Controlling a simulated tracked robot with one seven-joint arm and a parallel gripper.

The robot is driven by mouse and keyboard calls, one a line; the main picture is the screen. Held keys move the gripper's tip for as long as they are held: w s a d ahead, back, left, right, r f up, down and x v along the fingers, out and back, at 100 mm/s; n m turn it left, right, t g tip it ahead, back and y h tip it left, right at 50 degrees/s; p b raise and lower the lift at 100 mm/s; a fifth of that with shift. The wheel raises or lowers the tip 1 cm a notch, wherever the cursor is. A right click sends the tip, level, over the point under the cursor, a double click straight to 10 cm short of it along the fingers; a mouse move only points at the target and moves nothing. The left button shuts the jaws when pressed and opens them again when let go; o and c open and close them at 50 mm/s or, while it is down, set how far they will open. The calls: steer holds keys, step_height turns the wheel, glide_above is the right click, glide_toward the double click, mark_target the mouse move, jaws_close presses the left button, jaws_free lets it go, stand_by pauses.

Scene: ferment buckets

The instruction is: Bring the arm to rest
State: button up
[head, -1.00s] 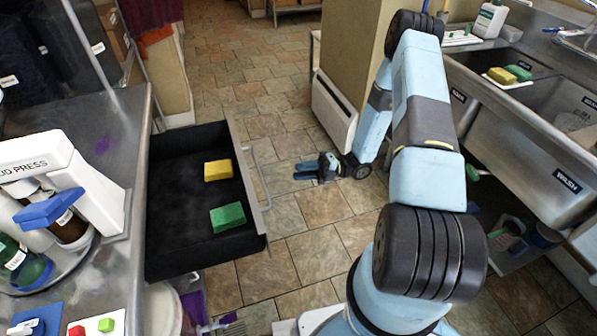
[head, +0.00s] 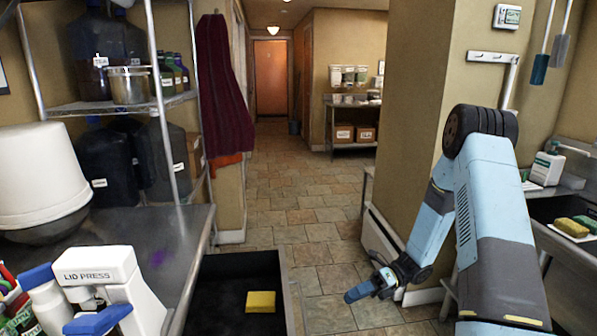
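My arm reaches forward on the right side of the head view, bent at the elbow. My gripper (head: 352,295) hangs low in the air over the tiled floor, beside the tan wall. Nothing shows between its blue fingertips. The fingers overlap from this angle, so I cannot tell how far apart they are.
An open black drawer (head: 222,312) at the lower middle holds a yellow sponge (head: 261,301). The lid press (head: 120,285) stands on the left steel counter. A low white panel (head: 381,240) is on the wall behind my gripper. A sink (head: 560,210) is at right. The corridor floor is clear.

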steer(key=s+d+r+n+t+h, duration=0.2)
steer(key=s+r+n+t+h, duration=0.2)
steer(key=r+n, duration=0.4)
steer(key=s+d+r+n+t+h, duration=0.3)
steer(key=s+r+n+h, duration=0.3)
steer(key=r, duration=0.8)
steer(key=s+d+r+n+t+h, duration=0.3)
steer(key=s+r+n+t+h, duration=0.1)
steer(key=s+r+n, duration=0.6)
steer(key=shift+r+n+t+h, duration=0.4)
steer(key=shift+r+n+h, duration=0.3)
steer(key=shift+r+n, duration=0.35)
steer(key=shift+s+a, duration=0.1)
